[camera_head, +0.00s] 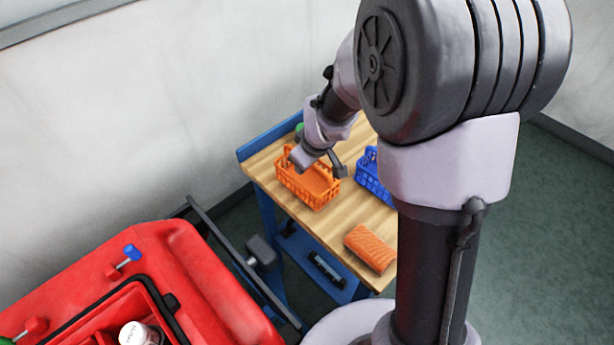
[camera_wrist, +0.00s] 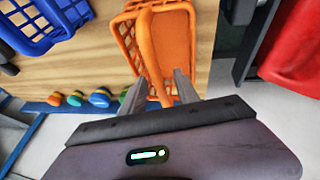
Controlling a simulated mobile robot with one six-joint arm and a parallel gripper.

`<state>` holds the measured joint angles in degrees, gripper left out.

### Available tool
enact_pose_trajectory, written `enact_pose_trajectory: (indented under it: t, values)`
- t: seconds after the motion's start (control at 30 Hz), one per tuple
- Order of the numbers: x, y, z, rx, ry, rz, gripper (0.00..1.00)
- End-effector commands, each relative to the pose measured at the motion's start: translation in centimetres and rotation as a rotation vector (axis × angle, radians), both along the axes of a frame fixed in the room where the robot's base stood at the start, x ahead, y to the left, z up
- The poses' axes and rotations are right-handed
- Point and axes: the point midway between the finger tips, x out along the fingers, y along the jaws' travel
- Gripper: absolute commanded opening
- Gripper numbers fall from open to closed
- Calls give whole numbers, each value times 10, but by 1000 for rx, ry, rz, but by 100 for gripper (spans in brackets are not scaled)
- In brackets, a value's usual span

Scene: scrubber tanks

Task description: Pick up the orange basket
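The orange basket (camera_head: 305,190) stands upright on the wooden table near its left edge. My gripper (camera_head: 316,168) is right over it in the head view. In the wrist view, the orange basket (camera_wrist: 129,44) lies at top centre, with its handle running down toward the fingers. My gripper (camera_wrist: 161,78) has its two fingers apart, with orange handle showing between them. Whether a finger touches the basket cannot be told. My arm hides part of the table.
A blue basket (camera_head: 369,177) stands right of the orange one, partly hidden by my arm. An orange-brown block (camera_head: 370,248) lies nearer on the table (camera_head: 318,228). Several coloured knobs (camera_wrist: 76,99) line the table's blue edge. A red machine (camera_head: 200,285) stands at lower left.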

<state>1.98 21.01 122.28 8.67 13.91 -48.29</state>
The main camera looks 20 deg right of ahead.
Motion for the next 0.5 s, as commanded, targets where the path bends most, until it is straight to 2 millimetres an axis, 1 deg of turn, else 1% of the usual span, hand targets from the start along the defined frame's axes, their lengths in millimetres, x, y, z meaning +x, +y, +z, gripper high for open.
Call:
enact_pose_trajectory:
  t: [0.5]
  values:
    - [0,0,-5,0,0,0,38]
